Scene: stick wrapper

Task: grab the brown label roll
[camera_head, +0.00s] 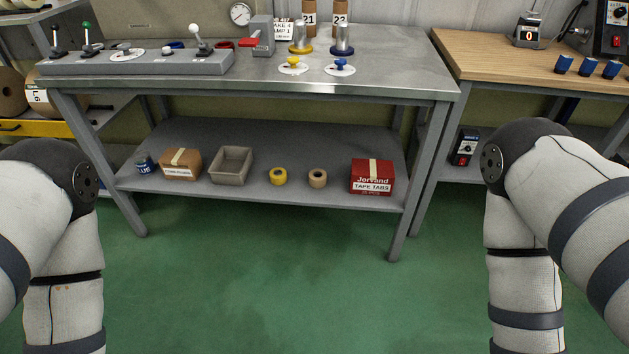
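Several things could be the brown label roll. A small tan-brown roll (317,178) lies on the lower shelf of the metal bench, right of a yellow roll (278,176). Two brown cylinders marked 21 (309,20) and 22 (340,20) stand at the back of the bench top, cut off by the top edge. Large brown rolls (12,94) sit on the rack at far left, one with a white tag (38,96). My left and right arms show at the sides, but both grippers are out of view.
The metal bench (380,82) holds a lever panel (140,64), a red-handled device (262,38) and yellow and blue knobs. Its lower shelf also has boxes, a grey bin (231,165) and a blue can. A wooden table (500,55) stands right. The green floor (290,280) in front is clear.

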